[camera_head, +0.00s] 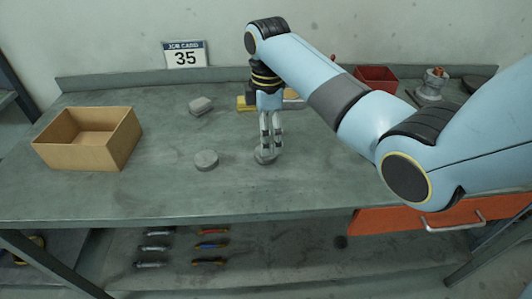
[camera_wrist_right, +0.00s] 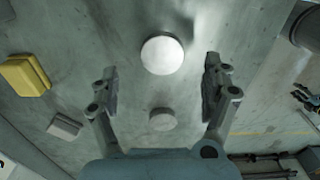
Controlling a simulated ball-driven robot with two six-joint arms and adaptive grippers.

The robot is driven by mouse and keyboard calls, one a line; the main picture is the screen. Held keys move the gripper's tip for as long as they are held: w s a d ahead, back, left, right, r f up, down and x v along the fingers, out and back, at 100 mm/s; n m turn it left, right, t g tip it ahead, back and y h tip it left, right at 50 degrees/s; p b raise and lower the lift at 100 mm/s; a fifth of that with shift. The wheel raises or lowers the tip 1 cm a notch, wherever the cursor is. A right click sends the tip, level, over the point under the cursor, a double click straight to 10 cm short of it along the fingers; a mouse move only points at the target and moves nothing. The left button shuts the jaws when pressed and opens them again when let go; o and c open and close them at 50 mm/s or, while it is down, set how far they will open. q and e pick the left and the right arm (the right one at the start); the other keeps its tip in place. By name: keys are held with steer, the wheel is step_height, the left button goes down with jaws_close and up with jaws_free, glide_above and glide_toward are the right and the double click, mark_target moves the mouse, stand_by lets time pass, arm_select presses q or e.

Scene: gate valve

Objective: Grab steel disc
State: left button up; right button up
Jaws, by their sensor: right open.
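A bright, round steel disc (camera_wrist_right: 162,54) lies flat on the bench. In the head view the disc (camera_head: 262,160) is partly hidden below my right gripper (camera_head: 270,147). My right gripper points down over it. In the right wrist view the gripper's two fingers (camera_wrist_right: 161,75) are wide apart and empty, and the disc shows just ahead of the gap between their tips. I cannot tell the exact height of the tips above the bench. My left gripper is not in view.
A duller grey disc (camera_head: 206,161) lies left of the gripper. A grey block (camera_head: 201,105) and a yellow block (camera_head: 246,104) lie behind. An open cardboard box (camera_head: 87,140) stands at left, a red bin (camera_head: 376,79) at back right. The front of the bench is clear.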

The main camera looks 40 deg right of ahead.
mark_target(271, 159)
steer(key=f, duration=0.5)
steer(key=shift+a, duration=0.2)
steer(key=shift+r, duration=0.1)
steer(key=c, duration=1.6)
